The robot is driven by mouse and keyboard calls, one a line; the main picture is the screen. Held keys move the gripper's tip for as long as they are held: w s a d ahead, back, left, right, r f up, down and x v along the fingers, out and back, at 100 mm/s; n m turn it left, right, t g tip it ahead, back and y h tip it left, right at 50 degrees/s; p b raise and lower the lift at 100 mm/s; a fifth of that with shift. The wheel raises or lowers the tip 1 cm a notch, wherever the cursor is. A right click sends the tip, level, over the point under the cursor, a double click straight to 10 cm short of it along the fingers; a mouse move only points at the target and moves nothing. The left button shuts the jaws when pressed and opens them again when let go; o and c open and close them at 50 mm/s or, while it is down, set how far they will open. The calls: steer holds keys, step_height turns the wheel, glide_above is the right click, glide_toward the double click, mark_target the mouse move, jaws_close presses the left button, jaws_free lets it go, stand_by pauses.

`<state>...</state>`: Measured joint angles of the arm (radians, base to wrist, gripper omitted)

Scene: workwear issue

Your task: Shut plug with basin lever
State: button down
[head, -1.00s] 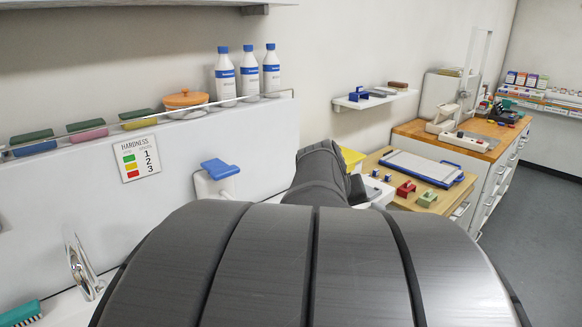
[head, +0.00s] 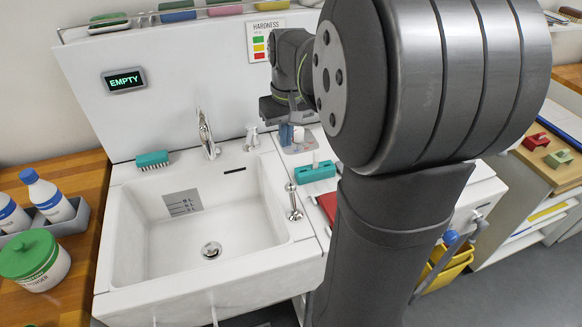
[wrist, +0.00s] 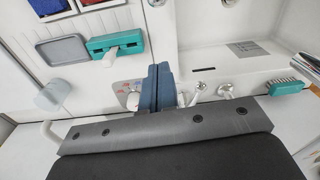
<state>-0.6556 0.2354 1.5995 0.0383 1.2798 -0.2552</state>
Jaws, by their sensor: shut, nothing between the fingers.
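The white basin (head: 130,235) is empty, with a round chrome plug (head: 211,250) at its drain; I cannot tell whether it is raised or seated. A small chrome lever-like fitting (head: 293,202) stands on the basin's right rim. Another small fitting (head: 251,138) stands behind the basin, right of the tap (head: 206,136); I cannot tell which is the plug lever. My gripper (head: 286,133) is behind the basin's right back corner, partly hidden by my arm. In the wrist view its blue fingers (wrist: 157,88) are shut and empty, beside the rear fitting (wrist: 225,91).
A display (head: 124,79) reads EMPTY. A teal brush (head: 152,159) lies behind the basin at left. A teal holder (head: 315,172) stands right of the basin. Bottles and a green-lidded tub (head: 35,258) stand at far left. The space above the basin is free.

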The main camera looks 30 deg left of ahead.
mark_target(292, 197)
steer(key=shift+s+a, duration=0.45)
steer(key=shift+a, duration=0.1)
steer(key=shift+f, duration=0.1)
steer(key=f, duration=1)
steer(key=shift+s+a, duration=0.15)
steer(key=shift+a, duration=0.05)
steer(key=shift+s+d+r, duration=0.25)
steer(key=shift+s+d, duration=0.1)
steer(key=shift+d, duration=0.15)
steer(key=shift+s+d+r, duration=0.2)
steer(key=shift+s+d, duration=0.15)
steer(key=shift+d, duration=0.1)
steer(key=shift+s+d+r, duration=0.25)
steer(key=shift+s+d, duration=0.15)
steer(key=shift+d, duration=0.2)
steer(key=shift+s+d+r, duration=0.15)
